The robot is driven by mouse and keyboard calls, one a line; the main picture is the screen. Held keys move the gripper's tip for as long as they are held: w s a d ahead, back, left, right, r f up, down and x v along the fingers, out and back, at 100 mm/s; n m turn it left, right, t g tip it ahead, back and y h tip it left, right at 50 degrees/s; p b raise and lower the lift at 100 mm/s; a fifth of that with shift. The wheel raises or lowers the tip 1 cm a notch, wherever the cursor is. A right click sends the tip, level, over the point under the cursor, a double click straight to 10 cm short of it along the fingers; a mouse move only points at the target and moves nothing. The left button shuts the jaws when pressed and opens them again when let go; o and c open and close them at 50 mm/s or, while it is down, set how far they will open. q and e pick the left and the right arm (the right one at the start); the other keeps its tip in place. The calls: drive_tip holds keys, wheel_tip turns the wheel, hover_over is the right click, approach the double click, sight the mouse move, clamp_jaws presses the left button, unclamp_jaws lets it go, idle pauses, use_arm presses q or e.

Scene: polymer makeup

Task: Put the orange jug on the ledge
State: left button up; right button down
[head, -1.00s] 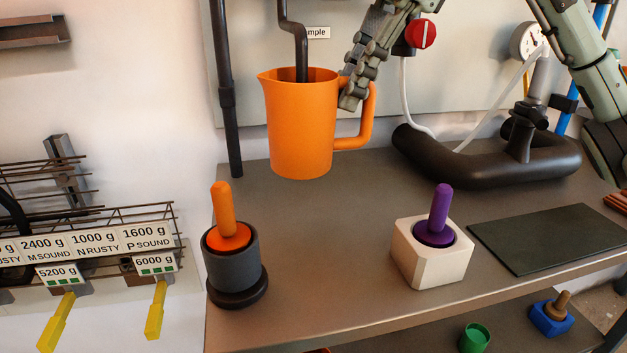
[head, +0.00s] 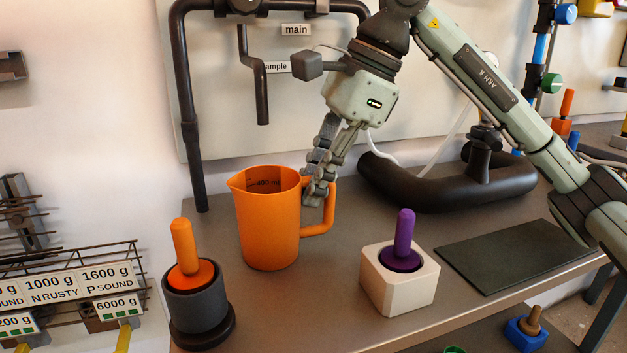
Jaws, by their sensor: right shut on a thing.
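The orange jug (head: 268,225) is upright at the left part of the grey ledge (head: 335,245), below and in front of the bent spout pipe. Its handle is on the right side. My right gripper (head: 318,190) comes down from above and is shut on the jug at the upper part of its handle, close to the rim. The jug's base looks to be at or very near the ledge surface; I cannot tell whether it touches. My left gripper is not in view.
A dark holder with an orange-handled plug (head: 187,255) stands front left of the jug. A white block with a purple peg (head: 402,275) stands to the right. A dark mat (head: 505,257) lies further right. A thick black pipe (head: 440,190) runs behind.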

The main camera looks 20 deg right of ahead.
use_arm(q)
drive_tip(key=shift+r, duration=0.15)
use_arm(e)
drive_tip(key=c, duration=1.6)
unclamp_jaws()
drive_tip(key=shift+o, duration=0.2)
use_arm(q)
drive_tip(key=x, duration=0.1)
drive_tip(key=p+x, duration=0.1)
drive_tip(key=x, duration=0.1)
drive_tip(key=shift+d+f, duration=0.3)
use_arm(e)
drive_tip(key=v, duration=1.2)
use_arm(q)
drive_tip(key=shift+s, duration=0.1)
use_arm(e)
drive_tip(key=shift+a, duration=0.1)
